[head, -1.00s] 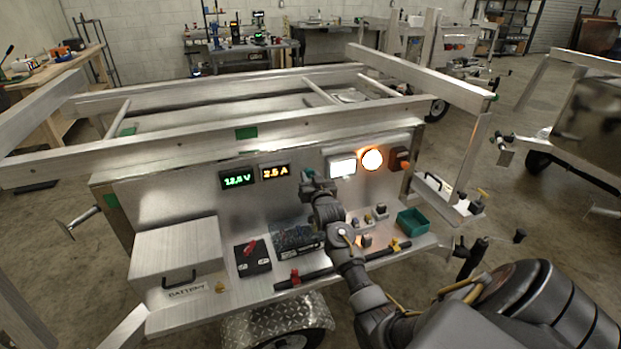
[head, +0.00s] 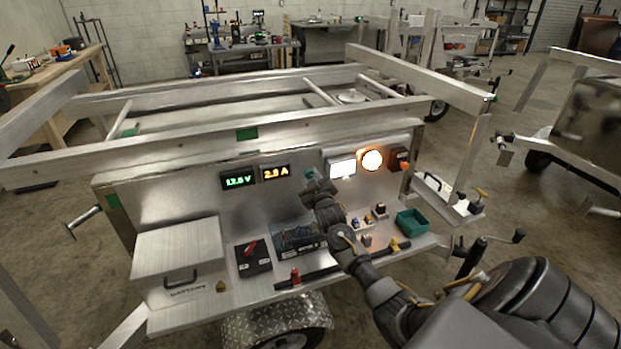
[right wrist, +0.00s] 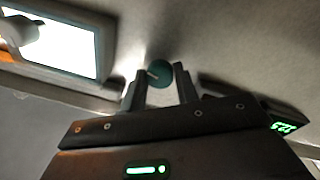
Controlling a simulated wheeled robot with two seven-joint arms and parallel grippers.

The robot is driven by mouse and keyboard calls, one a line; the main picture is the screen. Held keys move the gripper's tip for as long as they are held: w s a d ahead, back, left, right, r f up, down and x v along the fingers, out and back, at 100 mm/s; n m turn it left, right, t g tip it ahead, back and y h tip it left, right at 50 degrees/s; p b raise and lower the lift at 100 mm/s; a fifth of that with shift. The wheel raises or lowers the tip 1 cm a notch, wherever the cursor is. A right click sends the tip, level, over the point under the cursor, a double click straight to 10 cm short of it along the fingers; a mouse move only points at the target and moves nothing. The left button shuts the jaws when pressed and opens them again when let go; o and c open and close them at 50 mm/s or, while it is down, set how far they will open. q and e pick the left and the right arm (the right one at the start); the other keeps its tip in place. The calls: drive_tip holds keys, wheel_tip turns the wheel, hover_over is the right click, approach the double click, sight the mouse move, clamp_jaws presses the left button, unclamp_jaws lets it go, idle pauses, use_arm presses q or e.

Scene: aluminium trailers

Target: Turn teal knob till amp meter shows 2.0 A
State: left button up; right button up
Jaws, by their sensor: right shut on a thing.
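The teal knob (head: 309,172) is on the trailer's upright metal panel, right of the amp meter (head: 275,173). My right gripper (head: 314,184) is at the knob and partly covers it in the head view. In the right wrist view the round knob (right wrist: 160,71) sits between the two dark fingertips (right wrist: 158,85), and the gripper is shut on it. A pale mark shows on the knob's face. The amp meter's amber digits start with 2; the last digit looks like 3 or 9, too small to be sure. My left gripper is out of view.
A green volt meter (head: 238,180) is left of the amp meter. A lit white screen (head: 341,167) and a round glowing lamp (head: 372,160) are right of the knob. Below are a battery box (head: 180,258), a circuit board (head: 298,238) and a teal bin (head: 411,223).

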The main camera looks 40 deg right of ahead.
drive_tip(key=shift+n, duration=1.1)
drive_tip(key=o, duration=1)
drive_tip(key=shift+c, duration=0.2)
drive_tip(key=b+v, duration=0.1)
drive_tip(key=v, duration=0.9)
drive_tip(key=shift+s, duration=0.4)
drive_tip(key=shift+a, duration=0.1)
